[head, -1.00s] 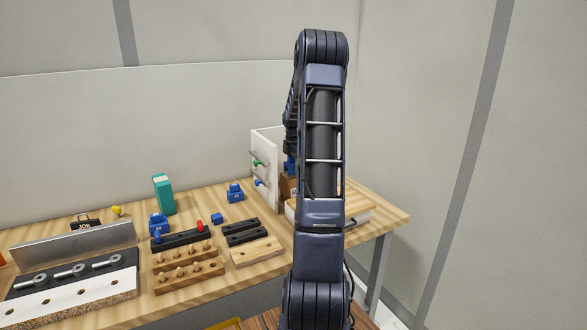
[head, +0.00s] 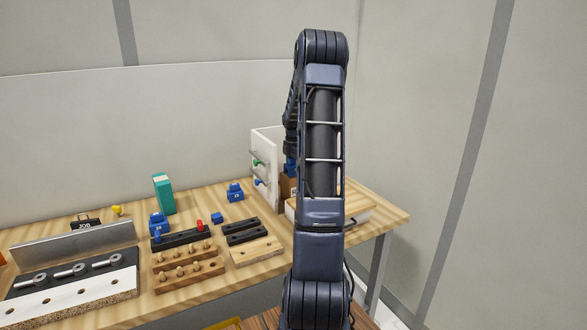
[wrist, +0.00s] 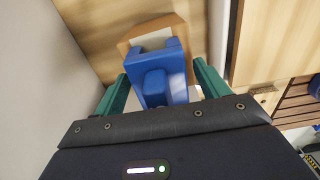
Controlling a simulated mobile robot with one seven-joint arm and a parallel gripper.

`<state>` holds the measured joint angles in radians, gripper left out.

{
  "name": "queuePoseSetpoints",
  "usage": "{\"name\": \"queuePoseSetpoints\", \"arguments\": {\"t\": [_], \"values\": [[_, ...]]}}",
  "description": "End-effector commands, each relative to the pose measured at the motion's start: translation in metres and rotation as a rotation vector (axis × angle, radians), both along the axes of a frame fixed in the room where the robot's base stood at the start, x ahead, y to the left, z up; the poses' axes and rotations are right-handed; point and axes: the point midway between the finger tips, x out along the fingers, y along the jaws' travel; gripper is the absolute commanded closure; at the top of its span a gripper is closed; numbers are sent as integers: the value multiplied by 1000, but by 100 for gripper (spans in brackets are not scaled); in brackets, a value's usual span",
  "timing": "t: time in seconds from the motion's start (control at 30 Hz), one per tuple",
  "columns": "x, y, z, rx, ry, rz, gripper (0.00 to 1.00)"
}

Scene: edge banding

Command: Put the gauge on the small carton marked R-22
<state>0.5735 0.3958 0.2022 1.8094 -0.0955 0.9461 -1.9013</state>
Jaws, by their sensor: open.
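A blue block-shaped gauge (wrist: 156,86) stands between my gripper's fingers in the wrist view. Below it is a small brown carton (wrist: 177,27) with a pale label; the gauge appears to rest on its top and covers part of it. The carton's marking is not readable. My gripper (wrist: 160,72) is open, with one teal finger on each side of the gauge. In the head view my arm hides the gripper, but a strip of the carton (head: 287,188) and some blue above it show at the arm's left edge.
A white upright panel (head: 265,160) with coloured pegs stands just left of the carton. More blue blocks stand on the bench, one near the panel (head: 235,193) and one farther left (head: 159,225). A teal box (head: 164,194) stands behind. A pale wooden-topped box (head: 358,208) lies to the right.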

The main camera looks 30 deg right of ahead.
Motion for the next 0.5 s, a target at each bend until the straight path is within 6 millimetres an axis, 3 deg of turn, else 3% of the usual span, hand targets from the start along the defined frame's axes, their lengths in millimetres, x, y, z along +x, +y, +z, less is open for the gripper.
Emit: {"name": "queuePoseSetpoints", "arguments": {"t": [0.5], "values": [[0,0,91,-1,-3,0,26]]}}
